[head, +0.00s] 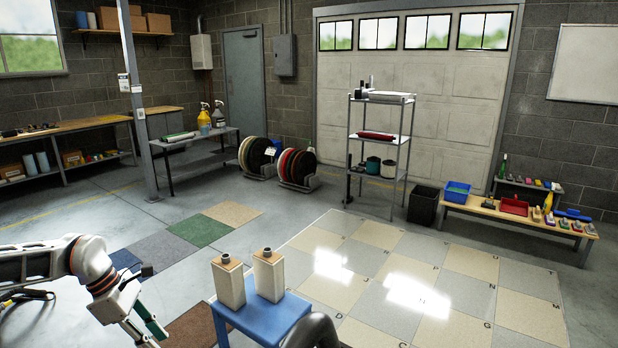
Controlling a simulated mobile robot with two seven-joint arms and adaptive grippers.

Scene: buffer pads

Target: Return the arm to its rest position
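My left arm comes in from the left edge. Its gripper (152,335) points down and to the right at the bottom of the head view, left of a blue stool. Its two fingers look apart, with nothing seen between them; the tips are close to the picture's lower edge. A dark rounded part at the bottom centre may belong to my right arm. My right gripper is not in view.
The blue stool (262,318) bears two cream bottles (229,284) (268,275) close to my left arm. Coloured floor mats (200,230) and a tiled floor patch (430,275) lie beyond. A wire rack (377,147) and a low bench (480,208) stand farther back.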

